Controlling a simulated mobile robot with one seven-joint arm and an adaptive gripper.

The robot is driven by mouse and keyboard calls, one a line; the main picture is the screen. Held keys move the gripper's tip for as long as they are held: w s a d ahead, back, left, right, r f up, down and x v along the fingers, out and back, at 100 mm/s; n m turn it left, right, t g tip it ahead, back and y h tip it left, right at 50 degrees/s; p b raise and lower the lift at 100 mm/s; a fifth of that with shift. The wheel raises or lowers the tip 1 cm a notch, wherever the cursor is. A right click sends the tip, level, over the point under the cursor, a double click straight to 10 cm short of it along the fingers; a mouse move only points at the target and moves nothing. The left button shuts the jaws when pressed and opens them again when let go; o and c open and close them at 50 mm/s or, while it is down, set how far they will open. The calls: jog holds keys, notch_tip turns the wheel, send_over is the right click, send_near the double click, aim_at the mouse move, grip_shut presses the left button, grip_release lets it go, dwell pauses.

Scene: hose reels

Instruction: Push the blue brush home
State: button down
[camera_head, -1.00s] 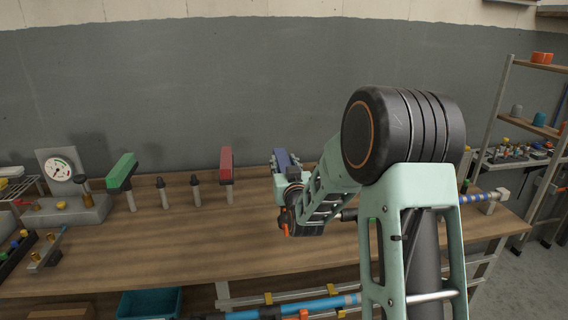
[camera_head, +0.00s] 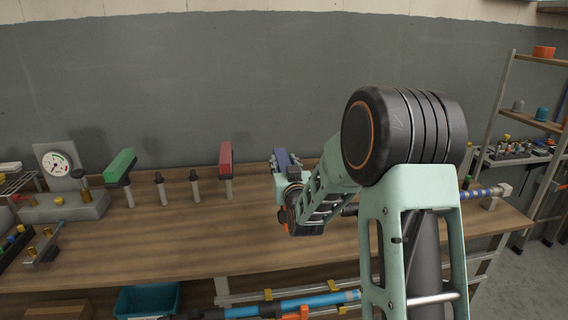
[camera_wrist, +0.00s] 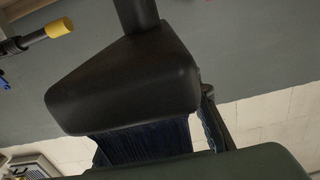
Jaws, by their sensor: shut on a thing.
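The blue brush (camera_head: 286,160) is upright at the back of the bench, right of the red brush (camera_head: 226,154). My gripper (camera_head: 284,177) is shut on it from the near side and hides its lower part. In the wrist view a dark blue ribbed surface of the brush (camera_wrist: 150,141) shows between my dark fingers. Whether the brush sits on a post is hidden. The red brush and the green brush (camera_head: 120,165) each stand on a post, and two bare dark posts (camera_head: 161,189) stand between them.
A gauge on a grey block (camera_head: 65,205) and small fittings stand at the bench's left. A blue striped rod (camera_head: 481,194) lies at the right end. A shelf rack (camera_head: 497,110) stands further right. The front middle of the wooden bench (camera_head: 190,245) is clear.

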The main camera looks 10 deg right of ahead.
jog(key=shift+f+b, duration=1.1)
jog(key=shift+b, duration=0.25)
jog(key=c, duration=1.4)
grip_release()
jog(key=shift+o, duration=0.4)
jog(key=shift+s, duration=0.1)
jog(key=s, duration=1.2)
jog(key=shift+w, duration=0.1)
